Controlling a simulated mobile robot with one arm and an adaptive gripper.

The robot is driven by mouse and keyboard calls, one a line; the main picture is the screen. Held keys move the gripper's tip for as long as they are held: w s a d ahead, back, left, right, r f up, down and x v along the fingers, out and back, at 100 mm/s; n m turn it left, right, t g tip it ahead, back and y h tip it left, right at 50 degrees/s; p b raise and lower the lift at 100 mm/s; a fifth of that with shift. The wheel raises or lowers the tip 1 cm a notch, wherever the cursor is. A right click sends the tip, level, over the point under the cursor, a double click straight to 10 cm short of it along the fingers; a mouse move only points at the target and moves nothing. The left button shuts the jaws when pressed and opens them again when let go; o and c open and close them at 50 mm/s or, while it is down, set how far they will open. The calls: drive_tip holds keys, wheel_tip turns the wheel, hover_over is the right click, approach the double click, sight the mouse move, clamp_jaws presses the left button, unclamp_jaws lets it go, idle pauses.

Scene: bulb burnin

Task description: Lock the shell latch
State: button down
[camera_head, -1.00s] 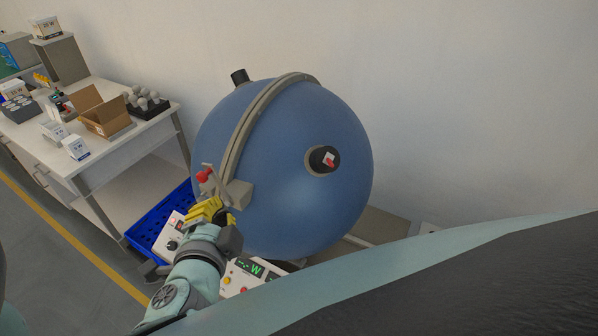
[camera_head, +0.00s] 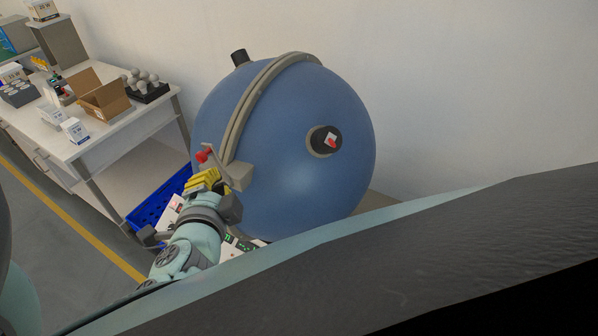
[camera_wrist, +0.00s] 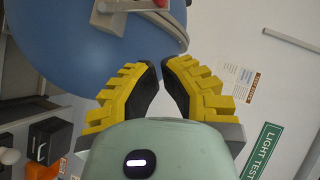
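The large blue sphere shell (camera_head: 290,110) has a grey seam band (camera_head: 247,107) over it. The shell latch, a thin grey lever (camera_head: 216,160) with a red knob (camera_head: 204,155), sits at the band's lower front end beside a grey block (camera_head: 238,174). The lever stands out from the shell at a tilt. My gripper (camera_head: 203,178) is just below the latch; contact cannot be told. In the wrist view my gripper (camera_wrist: 160,66) has its yellow fingers almost together, with a narrow gap and nothing between them. The latch's grey lever (camera_wrist: 128,6) and red knob (camera_wrist: 160,2) show at the top edge, partly cut off.
A white table (camera_head: 150,122) at left holds an open cardboard box (camera_head: 103,99), bulbs and small boxes. A blue crate (camera_head: 158,200) stands below my arm's left side. A control panel (camera_head: 240,244) is partly hidden under the shell.

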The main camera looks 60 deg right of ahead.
sight(213, 152)
drive_tip(key=w+d+p, duration=0.1)
drive_tip(key=w+d, duration=0.1)
drive_tip(key=w+d+f+p, duration=0.1)
drive_tip(key=w, duration=0.2)
drive_tip(key=w+d+f+p, duration=0.1)
drive_tip(key=w+d, duration=0.1)
drive_tip(key=w, duration=0.1)
drive_tip(key=shift+d+f, duration=0.15)
drive_tip(key=shift+d, duration=0.2)
drive_tip(key=shift+s+f+p, duration=0.1)
drive_tip(key=shift+f+p, duration=0.45)
idle(0.3)
drive_tip(key=shift+p, duration=0.3)
drive_tip(key=shift+w+g, duration=0.4)
